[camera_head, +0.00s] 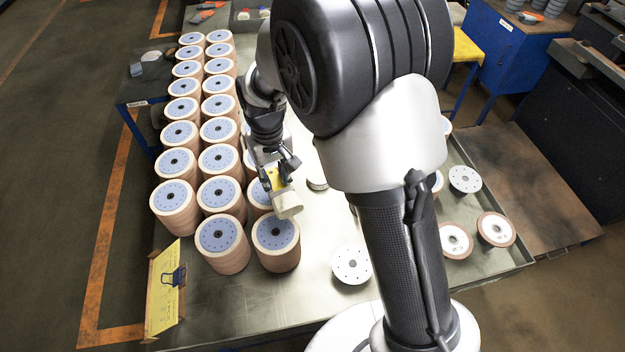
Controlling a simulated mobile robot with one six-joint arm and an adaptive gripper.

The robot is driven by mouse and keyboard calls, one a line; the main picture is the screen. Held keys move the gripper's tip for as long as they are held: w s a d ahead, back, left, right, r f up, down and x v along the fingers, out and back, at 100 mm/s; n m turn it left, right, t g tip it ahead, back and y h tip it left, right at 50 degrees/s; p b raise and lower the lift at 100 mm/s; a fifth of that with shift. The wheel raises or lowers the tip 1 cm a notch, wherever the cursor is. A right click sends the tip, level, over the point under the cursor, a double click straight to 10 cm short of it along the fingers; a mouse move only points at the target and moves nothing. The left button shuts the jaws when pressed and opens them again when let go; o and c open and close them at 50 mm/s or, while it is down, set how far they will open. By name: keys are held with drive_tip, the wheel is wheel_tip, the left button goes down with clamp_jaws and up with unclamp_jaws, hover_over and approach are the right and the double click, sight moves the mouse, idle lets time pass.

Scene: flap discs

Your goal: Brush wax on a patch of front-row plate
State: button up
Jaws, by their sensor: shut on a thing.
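Stacks of discs topped with blue-grey plates stand in rows on the left of the metal table. The two nearest stacks have a front plate at left (218,233) and a front plate at right (274,232). My gripper (277,182) is shut on a pale block-like thing (287,205) with a yellow part, likely the brush. It is above the back right of the right front stack. Whether its tip touches the plate I cannot tell. No wax container can be made out. My arm hides the middle of the table.
A white plate (351,265) lies right of the front stacks. Two brown-rimmed discs (455,240) (496,229) and another white plate (464,179) lie at the right. A yellow sign (163,290) with a blue clip stands at the front left corner. Bare table (240,300) shows in front.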

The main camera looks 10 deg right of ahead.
drive_tip(key=s+d+f+m+b, duration=0.35)
drive_tip(key=d+f+b, duration=0.3)
drive_tip(key=d, duration=0.65)
drive_tip(key=w+f+t+b, duration=0.1)
drive_tip(key=w+t+b, duration=0.1)
drive_tip(key=w, duration=0.3)
drive_tip(key=w+d+f+n+t+b, duration=0.1)
drive_tip(key=w+t+b, duration=0.1)
drive_tip(key=w+t, duration=0.2)
drive_tip(key=w+d+f+n+t+b, duration=0.1)
drive_tip(key=w+f+t+b, duration=0.1)
drive_tip(key=w+t, duration=0.2)
drive_tip(key=shift+w+y+b, duration=0.3)
drive_tip(key=shift+w+b, duration=0.1)
drive_tip(key=shift+w, duration=0.65)
drive_tip(key=w+t+b, duration=0.1)
drive_tip(key=w+a+r+n+t+y+b, duration=0.1)
drive_tip(key=t+b, duration=0.1)
drive_tip(key=w+a+t+b, duration=0.1)
drive_tip(key=shift+a+r+n+t+y+b, duration=0.1)
drive_tip(key=shift+r+n+t+y+b, duration=0.2)
drive_tip(key=shift+r+n+t+y, duration=0.1)
drive_tip(key=shift+f, duration=0.8)
